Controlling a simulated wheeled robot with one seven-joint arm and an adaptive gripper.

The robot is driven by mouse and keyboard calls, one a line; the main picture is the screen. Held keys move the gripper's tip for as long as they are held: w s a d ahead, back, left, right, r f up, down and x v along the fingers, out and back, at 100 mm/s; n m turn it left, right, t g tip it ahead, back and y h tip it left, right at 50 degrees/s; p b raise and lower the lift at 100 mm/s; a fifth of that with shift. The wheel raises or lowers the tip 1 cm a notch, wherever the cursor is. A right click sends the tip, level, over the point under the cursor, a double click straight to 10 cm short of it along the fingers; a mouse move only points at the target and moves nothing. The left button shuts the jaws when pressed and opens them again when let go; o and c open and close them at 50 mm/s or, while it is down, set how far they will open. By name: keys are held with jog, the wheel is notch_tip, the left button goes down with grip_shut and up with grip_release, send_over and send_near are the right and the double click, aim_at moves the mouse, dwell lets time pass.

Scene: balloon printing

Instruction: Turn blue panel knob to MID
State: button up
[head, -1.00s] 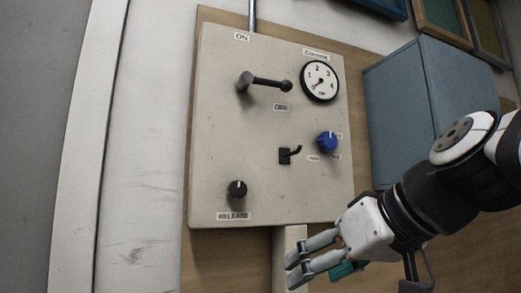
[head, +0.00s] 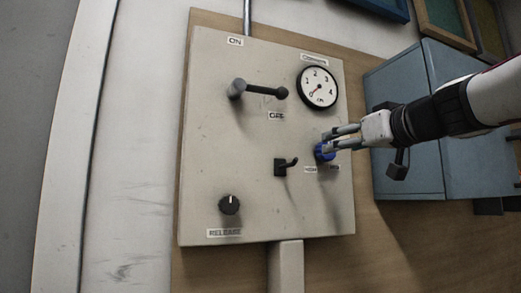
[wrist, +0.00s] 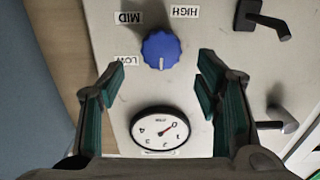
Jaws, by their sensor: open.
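The blue knob (head: 325,151) is on the lower right of the beige panel (head: 225,140), below the gauge. In the wrist view the knob (wrist: 161,50) is seen upside down, with LOW (wrist: 125,60), MID (wrist: 129,17) and HIGH (wrist: 184,11) labels around it. A pale pointer mark shows on the knob's gauge-facing side, away from MID and HIGH. My gripper (head: 340,140) reaches in from the right at the knob. In the wrist view my gripper (wrist: 160,80) is open, its green-padded fingers either side of the knob's line, with gaps; contact is not visible.
The round gauge (head: 317,88) is just above the knob. A black lever (head: 260,91) is upper left, a small black hook switch (head: 285,166) is left of the knob, and a black RELEASE knob (head: 229,204) is lower left. A blue-grey cabinet (head: 400,90) stands at right.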

aim_at(318, 151)
jog(key=shift+p+x, duration=0.7)
jog(key=shift+x, duration=2.2)
jog(key=c, duration=1.1)
